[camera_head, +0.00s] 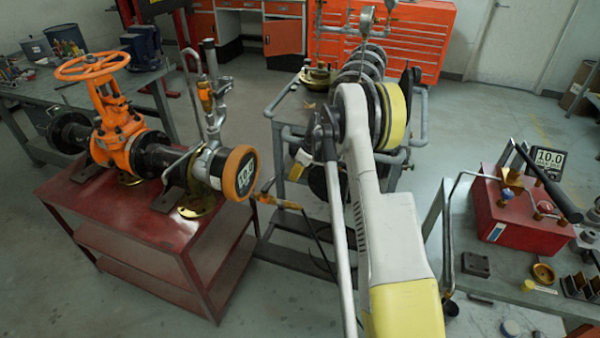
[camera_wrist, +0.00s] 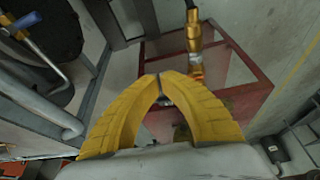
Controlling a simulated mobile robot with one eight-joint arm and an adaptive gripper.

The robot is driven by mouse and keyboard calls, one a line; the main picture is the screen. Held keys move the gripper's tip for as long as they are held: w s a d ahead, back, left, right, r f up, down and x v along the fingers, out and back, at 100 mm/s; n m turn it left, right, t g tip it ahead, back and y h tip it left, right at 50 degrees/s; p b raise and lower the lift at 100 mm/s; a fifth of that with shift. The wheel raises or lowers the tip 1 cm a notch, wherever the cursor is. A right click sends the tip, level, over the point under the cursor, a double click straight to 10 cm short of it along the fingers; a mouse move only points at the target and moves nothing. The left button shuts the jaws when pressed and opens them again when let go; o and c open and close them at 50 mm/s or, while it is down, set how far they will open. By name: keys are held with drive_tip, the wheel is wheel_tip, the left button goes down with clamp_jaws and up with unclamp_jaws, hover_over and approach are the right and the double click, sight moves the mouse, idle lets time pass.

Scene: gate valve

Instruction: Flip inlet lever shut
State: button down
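An orange gate valve (camera_head: 115,130) with a handwheel (camera_head: 92,66) sits on a red table (camera_head: 120,213) at the left. I cannot tell for sure which part is the inlet lever. In the wrist view, a metal rod with a blue grip (camera_wrist: 24,21) shows at top left, and a brass fitting (camera_wrist: 194,35) hangs beyond my fingers. My gripper (camera_wrist: 160,76) has its yellow fingertips together, with nothing visible held.
Orange tool cabinets (camera_head: 420,38) line the back. Floor shows between table and cart.

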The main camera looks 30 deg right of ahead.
sight(270, 183)
drive_tip(key=shift+w+a+f+b, duration=0.35)
drive_tip(key=shift+w+a+f, duration=0.15)
drive_tip(key=shift+w, duration=0.2)
drive_tip(key=shift+w+a+f+b, duration=0.4)
drive_tip(key=shift+w+a+f, duration=0.05)
drive_tip(key=shift+w, duration=0.3)
drive_tip(key=shift+w+a+f+b, duration=0.35)
drive_tip(key=shift+w+a+f, duration=0.15)
drive_tip(key=shift+w, duration=0.2)
drive_tip(key=shift+d, duration=0.1)
drive_tip(key=shift+w+a, duration=0.35)
drive_tip(key=shift+w, duration=0.4)
drive_tip(key=shift+s, duration=0.15)
